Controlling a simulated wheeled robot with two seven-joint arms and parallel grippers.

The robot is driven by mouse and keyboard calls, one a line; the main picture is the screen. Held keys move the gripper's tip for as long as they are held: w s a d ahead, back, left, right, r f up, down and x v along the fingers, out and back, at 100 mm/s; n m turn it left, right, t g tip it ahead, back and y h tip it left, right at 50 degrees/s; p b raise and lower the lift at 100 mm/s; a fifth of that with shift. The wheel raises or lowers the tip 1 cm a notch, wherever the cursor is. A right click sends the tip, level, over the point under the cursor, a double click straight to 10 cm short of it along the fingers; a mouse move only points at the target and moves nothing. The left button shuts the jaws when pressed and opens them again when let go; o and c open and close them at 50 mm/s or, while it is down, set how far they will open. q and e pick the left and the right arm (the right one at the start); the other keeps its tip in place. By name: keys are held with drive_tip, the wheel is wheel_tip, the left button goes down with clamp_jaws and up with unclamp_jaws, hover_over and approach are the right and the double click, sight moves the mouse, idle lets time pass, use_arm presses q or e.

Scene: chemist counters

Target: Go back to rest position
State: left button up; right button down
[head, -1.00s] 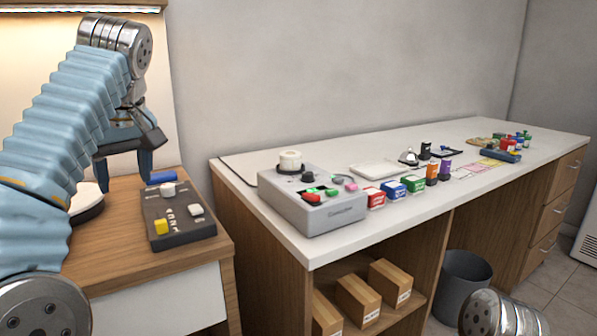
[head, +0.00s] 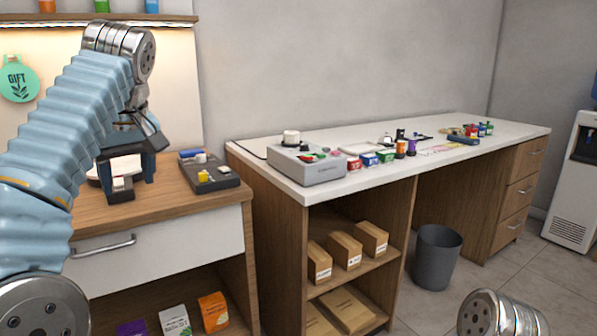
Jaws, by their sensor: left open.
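My left arm comes in from the left, with a ribbed blue sleeve. Its gripper (head: 128,176) points down over the wooden counter (head: 170,208) on the left. The jaws are apart, and I see nothing clamped between them. A small dark device (head: 121,190) with a pale top shows beside the fingertips, on or just over the counter; I cannot tell whether they touch. A dark control box (head: 217,183) with a yellow button sits to the right of the gripper. Of my right arm, only a metal link shows at the bottom right; its gripper is out of view.
A long white-topped counter (head: 335,192) holds a grey machine (head: 320,173), several small coloured boxes and bottles. Cardboard boxes (head: 345,250) fill its shelves. A grey bin (head: 437,258) and a water dispenser (head: 572,185) stand on the right. The floor between them is clear.

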use_arm(q)
drive_tip(key=w+d+f+m, duration=0.2)
drive_tip(key=w+d+f, duration=0.1)
drive_tip(key=w+f, duration=0.4)
drive_tip(key=w+d+f+m, duration=0.2)
drive_tip(key=w+f, duration=0.3)
drive_tip(key=f, duration=0.5)
drive_tip(key=d+f+m+g+h, duration=0.1)
drive_tip(key=d+f+m+h, duration=0.15)
drive_tip(key=f, duration=0.95)
drive_tip(key=d+f+m+h, duration=0.15)
drive_tip(key=d+f, duration=0.25)
drive_tip(key=f, duration=0.8)
drive_tip(key=s+d+f+g+h, duration=0.1)
drive_tip(key=s+d+f, duration=0.2)
drive_tip(key=s+f, duration=0.5)
drive_tip(key=s+d+f+h, duration=0.15)
drive_tip(key=s+f, duration=0.35)
drive_tip(key=f, duration=0.7)
drive_tip(key=s+d+f, duration=0.1)
drive_tip(key=s+f, duration=0.2)
drive_tip(key=s, duration=0.5)
drive_tip(key=s+d+f, duration=0.1)
drive_tip(key=s+f, duration=0.2)
drive_tip(key=s, duration=0.6)
drive_tip(key=shift+s+f+n+g+h, duration=0.2)
drive_tip(key=shift+f+n+g+h, duration=0.1)
drive_tip(key=shift+h, duration=0.15)
